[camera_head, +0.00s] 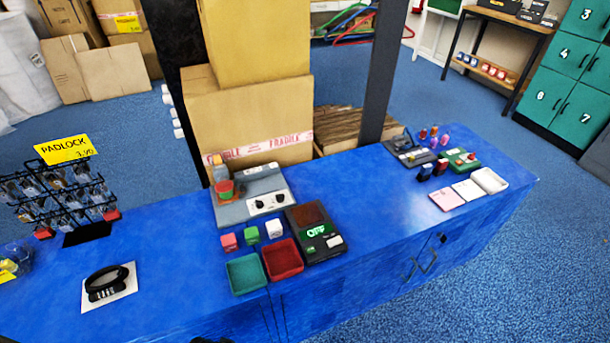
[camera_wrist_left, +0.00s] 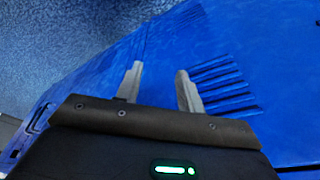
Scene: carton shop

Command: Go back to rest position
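My left gripper (camera_wrist_left: 157,83) shows in the left wrist view. Its two grey fingers are apart with nothing between them. Below it is the blue counter front, with the blue carpet at the upper left. In the head view only a small dark shape shows at the bottom edge, and I cannot tell which part of me it is. My right gripper does not show in either view.
The blue counter (camera_head: 365,205) holds a padlock rack (camera_head: 62,190), a black lock on a card (camera_head: 108,283), a grey device (camera_head: 252,196), a green tray (camera_head: 246,273), a red tray (camera_head: 283,259), small cubes and a display box (camera_head: 316,233). Its middle right is clear.

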